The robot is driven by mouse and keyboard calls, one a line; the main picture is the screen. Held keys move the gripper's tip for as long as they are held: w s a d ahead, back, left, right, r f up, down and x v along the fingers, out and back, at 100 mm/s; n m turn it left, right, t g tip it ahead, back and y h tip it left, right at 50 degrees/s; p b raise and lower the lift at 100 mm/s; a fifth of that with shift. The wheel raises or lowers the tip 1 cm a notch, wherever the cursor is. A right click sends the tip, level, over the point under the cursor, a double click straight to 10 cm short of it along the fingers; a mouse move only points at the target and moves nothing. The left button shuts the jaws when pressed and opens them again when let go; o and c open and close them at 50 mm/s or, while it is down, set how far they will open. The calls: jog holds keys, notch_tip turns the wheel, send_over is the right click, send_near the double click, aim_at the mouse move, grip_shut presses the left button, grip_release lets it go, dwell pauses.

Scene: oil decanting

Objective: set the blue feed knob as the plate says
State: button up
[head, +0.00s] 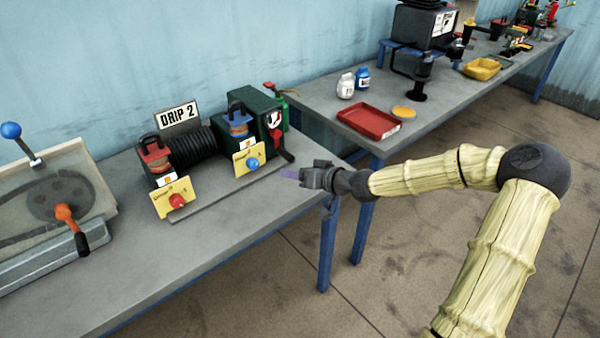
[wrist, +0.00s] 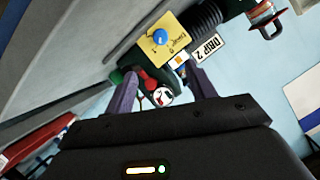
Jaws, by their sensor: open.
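The blue feed knob (head: 252,164) sits on a yellow card (head: 242,161) at the front of the right oiler on the left bench. The knob also shows in the wrist view (wrist: 160,37), on its yellow card. A plate reading "DRIP 2" (head: 178,116) stands behind the machine, and it shows tilted in the wrist view (wrist: 207,47). A red knob (head: 177,200) sits on the left yellow card. My gripper (head: 290,174) is open and empty, to the right of the blue knob and apart from it; its two purple fingers show in the wrist view (wrist: 165,92).
A green motor (head: 262,112) with a red and white gauge stands right of the blue knob. A lever device (head: 65,212) is at the left. The right bench holds a red tray (head: 368,122) and bottles (head: 346,85).

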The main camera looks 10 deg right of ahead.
jog(key=shift+s+d+r, duration=0.1)
jog(key=shift+s+d, duration=0.05)
jog(key=shift+s, duration=0.05)
jog(key=c, duration=0.3)
jog(key=s+f+n+g+h, duration=0.1)
jog(key=s+f+g+h, duration=0.4)
jog(key=s+f, duration=0.35)
jog(key=s+d+r+m+g+h, duration=0.1)
jog(key=s+d+r+m+h, duration=0.1)
jog(key=s, duration=0.7)
jog(key=s+d+r+m+g+h, duration=0.1)
jog(key=s+d+r+m+h, duration=0.1)
jog(key=s+d+r, duration=0.3)
jog(key=s+d, duration=0.1)
jog(key=s, duration=0.2)
jog(key=shift+s+d+h, duration=0.25)
jog(key=shift+s+h, duration=0.1)
jog(key=shift+h, duration=0.05)
